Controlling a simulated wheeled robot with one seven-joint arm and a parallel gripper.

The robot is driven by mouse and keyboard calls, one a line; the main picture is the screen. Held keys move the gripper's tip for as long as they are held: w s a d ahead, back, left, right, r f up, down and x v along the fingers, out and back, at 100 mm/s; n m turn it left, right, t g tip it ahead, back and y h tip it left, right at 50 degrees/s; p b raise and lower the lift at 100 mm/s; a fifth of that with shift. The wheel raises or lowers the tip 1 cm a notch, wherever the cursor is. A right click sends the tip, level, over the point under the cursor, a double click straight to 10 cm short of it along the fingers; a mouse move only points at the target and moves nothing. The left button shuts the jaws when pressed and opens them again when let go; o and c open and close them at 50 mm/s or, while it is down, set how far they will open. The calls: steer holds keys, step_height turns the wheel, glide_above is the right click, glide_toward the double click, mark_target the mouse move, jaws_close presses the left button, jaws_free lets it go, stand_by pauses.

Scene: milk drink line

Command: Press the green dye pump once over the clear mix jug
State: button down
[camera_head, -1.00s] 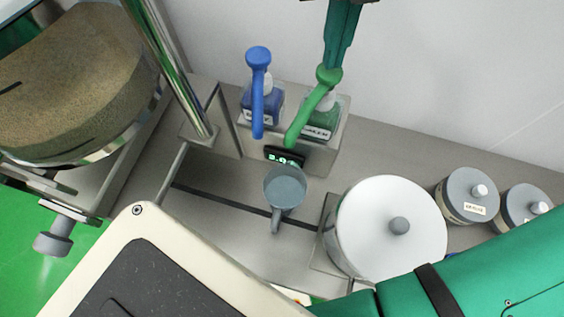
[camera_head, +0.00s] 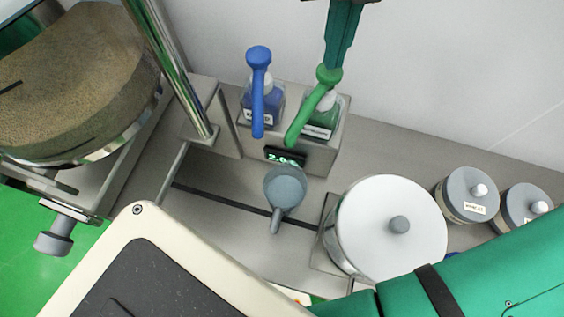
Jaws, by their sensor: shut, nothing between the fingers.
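The green dye pump (camera_head: 308,110) has a green head and long spout on a clear bottle of green liquid with a label. My gripper (camera_head: 328,68) comes down from the top of the camera view with its fingers shut. Its tips meet the top of the green pump head, seemingly touching it. The clear mix jug (camera_head: 285,184) stands below the pump shelf with its handle toward the camera. The spout tip points down toward the jug and shows just above the display. The jug's contents are hard to tell.
A blue pump (camera_head: 258,88) stands left of the green one. A lit display (camera_head: 285,157) is on the shelf front. A large white-lidded pot (camera_head: 380,232) and lidded canisters (camera_head: 467,196) stand right. A metal post (camera_head: 175,70) and a large drum (camera_head: 75,80) are at left.

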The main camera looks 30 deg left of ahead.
steer(key=shift+a, duration=0.1)
stand_by(0.3)
steer(key=shift+f, duration=0.3)
steer(key=shift+w+f, duration=0.1)
steer(key=shift+f, duration=0.85)
steer(key=shift+r, duration=1.25)
steer(key=shift+w, duration=0.1)
